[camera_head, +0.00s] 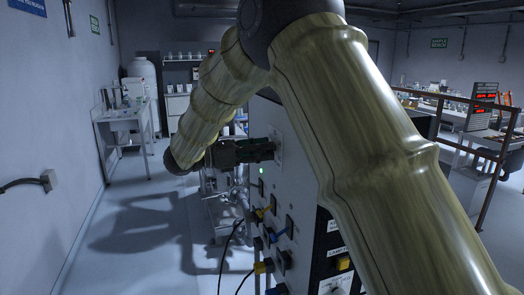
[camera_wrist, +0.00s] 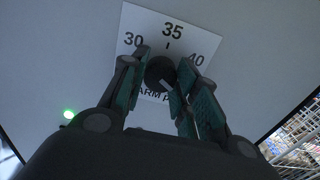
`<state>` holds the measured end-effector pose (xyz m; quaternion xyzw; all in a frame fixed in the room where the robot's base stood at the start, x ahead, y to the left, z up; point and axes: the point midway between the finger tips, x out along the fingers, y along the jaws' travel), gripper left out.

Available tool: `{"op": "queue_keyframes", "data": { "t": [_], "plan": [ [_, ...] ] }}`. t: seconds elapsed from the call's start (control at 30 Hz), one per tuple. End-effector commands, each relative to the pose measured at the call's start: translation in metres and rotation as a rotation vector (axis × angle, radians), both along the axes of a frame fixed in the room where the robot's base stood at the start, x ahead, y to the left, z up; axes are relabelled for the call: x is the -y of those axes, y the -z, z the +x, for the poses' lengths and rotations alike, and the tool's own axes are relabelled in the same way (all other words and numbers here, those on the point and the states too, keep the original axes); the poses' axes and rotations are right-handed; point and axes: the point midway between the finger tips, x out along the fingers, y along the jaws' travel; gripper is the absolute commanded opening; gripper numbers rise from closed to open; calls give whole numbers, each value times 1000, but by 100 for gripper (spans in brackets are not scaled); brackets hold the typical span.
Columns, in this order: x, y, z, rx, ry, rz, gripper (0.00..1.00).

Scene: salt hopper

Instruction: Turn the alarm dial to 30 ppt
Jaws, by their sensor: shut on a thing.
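The alarm dial (camera_wrist: 160,72) is a small dark round knob on a white scale plate (camera_wrist: 190,28) marked 30, 35 and 40, seen in the wrist view. A pale pointer mark on the knob shows at its lower right, partly hidden by a finger, so I cannot tell its exact reading. My gripper (camera_wrist: 160,84) is shut on the knob, with a green-padded finger on each side. In the head view my gripper (camera_head: 272,149) reaches sideways to the panel face of the grey cabinet (camera_head: 290,185); the dial is hidden there.
A green light (camera_wrist: 69,114) glows on the panel, left of the dial. Below my gripper, the cabinet carries yellow and blue connectors (camera_head: 262,266) with hanging black cables. A railing (camera_head: 480,165) stands at right. The floor (camera_head: 130,240) at left is open.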

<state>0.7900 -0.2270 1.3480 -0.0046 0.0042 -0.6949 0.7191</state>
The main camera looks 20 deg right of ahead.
Motion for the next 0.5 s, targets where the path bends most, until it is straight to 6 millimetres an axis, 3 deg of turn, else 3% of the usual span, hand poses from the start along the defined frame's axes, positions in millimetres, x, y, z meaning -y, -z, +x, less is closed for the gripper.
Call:
{"op": "queue_keyframes", "data": {
  "t": [0.5],
  "plan": [
    [0, 6, 0, -286, -1, -9, 6]
  ]
}}
